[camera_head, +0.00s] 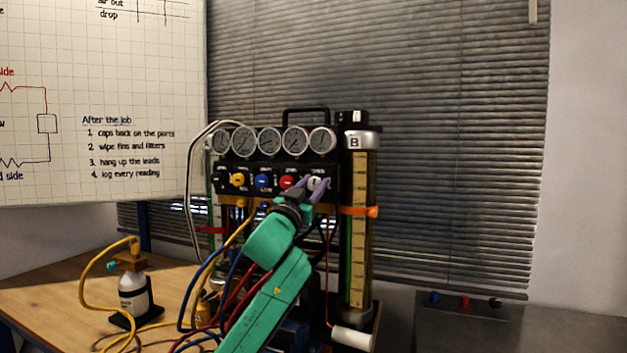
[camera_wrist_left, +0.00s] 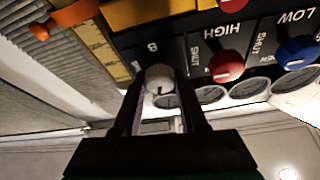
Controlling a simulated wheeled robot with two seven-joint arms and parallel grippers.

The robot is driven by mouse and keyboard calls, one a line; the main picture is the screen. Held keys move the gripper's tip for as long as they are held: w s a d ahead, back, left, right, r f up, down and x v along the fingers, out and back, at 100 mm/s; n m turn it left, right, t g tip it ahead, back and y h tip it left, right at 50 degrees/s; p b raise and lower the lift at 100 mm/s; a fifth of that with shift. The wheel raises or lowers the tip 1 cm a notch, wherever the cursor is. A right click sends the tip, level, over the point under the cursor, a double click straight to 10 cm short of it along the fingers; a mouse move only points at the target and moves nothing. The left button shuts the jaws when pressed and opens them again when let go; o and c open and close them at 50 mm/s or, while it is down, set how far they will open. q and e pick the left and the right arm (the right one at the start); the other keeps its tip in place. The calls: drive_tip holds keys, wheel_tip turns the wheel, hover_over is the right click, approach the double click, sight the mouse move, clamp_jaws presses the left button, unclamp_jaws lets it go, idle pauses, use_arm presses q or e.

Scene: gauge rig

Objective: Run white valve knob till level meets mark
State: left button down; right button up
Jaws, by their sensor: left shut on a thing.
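The white valve knob (camera_head: 314,183) is at the right end of the knob row on the black gauge rig (camera_head: 332,172). My left gripper (camera_head: 318,187) is shut on it, with the green arm reaching up from below. In the left wrist view the white knob (camera_wrist_left: 158,76) sits between the two dark fingers (camera_wrist_left: 162,92). The tall column marked B (camera_head: 359,255) stands right of the knob, with a yellow graduated scale. An orange band (camera_head: 360,210) crosses it and may be the mark. I cannot make out the level. My right gripper is not in view.
Red (camera_head: 286,182), blue (camera_head: 262,181) and yellow (camera_head: 239,180) knobs sit left of the white one, under several gauges (camera_head: 269,140). Hoses hang below around my arm. A white bottle (camera_head: 134,296) stands on the wooden table (camera_head: 50,293). A whiteboard (camera_head: 150,100) is behind, left.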

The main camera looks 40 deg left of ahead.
use_arm(q)
drive_tip(key=m+h+p, duration=0.1)
drive_tip(key=m, duration=0.1)
drive_tip(key=m+h+p, duration=0.1)
drive_tip(key=m, duration=0.2)
drive_tip(key=shift+h, duration=0.4)
drive_tip(key=m+h+p, duration=0.1)
drive_tip(key=m, duration=0.1)
drive_tip(key=m+h+p, duration=0.1)
drive_tip(key=m, duration=0.2)
drive_tip(key=shift+g+p, duration=0.3)
drive_tip(key=shift+p, duration=0.05)
drive_tip(key=m+g+h+p, duration=0.1)
drive_tip(key=m, duration=0.4)
drive_tip(key=shift+m+g+h+p, duration=0.3)
drive_tip(key=shift+m+g+p, duration=0.1)
drive_tip(key=shift+m, duration=0.4)
drive_tip(key=shift+m+g, duration=0.3)
drive_tip(key=shift+m, duration=0.2)
drive_tip(key=shift+c, duration=2.2)
unclamp_jaws()
